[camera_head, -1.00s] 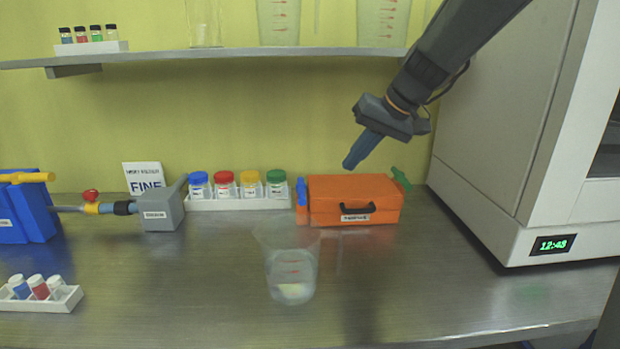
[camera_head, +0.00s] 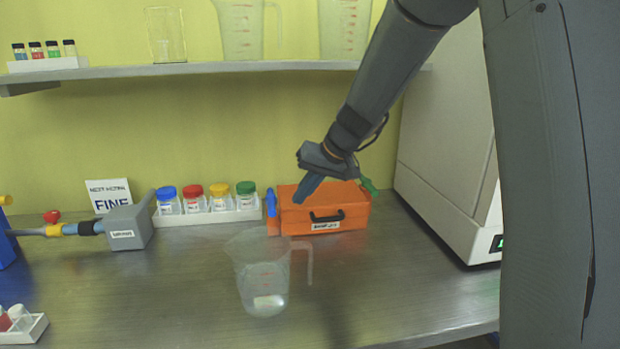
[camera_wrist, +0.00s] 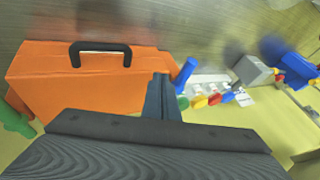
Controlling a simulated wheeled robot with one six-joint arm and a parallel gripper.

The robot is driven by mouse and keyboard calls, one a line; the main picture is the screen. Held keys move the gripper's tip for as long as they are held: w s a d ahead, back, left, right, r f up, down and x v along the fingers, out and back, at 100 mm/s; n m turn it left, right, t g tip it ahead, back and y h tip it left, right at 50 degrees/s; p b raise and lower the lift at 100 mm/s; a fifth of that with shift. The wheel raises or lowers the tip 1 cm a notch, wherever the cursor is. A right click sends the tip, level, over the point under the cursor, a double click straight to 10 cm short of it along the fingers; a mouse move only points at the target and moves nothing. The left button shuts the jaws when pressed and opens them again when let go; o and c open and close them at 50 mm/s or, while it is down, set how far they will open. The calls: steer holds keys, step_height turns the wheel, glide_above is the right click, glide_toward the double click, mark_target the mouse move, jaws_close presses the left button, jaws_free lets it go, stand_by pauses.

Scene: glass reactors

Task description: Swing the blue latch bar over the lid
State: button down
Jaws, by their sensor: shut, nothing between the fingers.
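An orange box (camera_head: 338,213) with a black front handle and a small label stands on the bench near the back wall. The blue latch bar (camera_head: 271,204) stands upright at the box's left end. It also shows in the wrist view (camera_wrist: 185,75), just beyond the fingers. A green latch (camera_head: 370,186) is at the box's right end. My gripper (camera_head: 299,199) is shut and empty. It points down over the box's left part, to the right of the blue bar, with a gap between them. In the wrist view the closed fingers (camera_wrist: 160,88) overlap the box's edge.
A clear beaker (camera_head: 262,290) stands in front of the box. A white rack (camera_head: 240,216) of colour-capped jars stands left of the blue bar. A grey device (camera_head: 128,230) is further left. A large white machine (camera_head: 440,190) stands to the right, and a shelf (camera_head: 200,71) runs above.

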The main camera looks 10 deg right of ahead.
mark_target(271, 201)
steer(key=shift+a+f+p, duration=0.3)
steer(key=shift+a+p, duration=0.1)
steer(key=shift+a, duration=0.65)
steer(key=shift+a+f+p, duration=0.25)
steer(key=shift+a+p, duration=0.15)
steer(key=shift+a, duration=0.6)
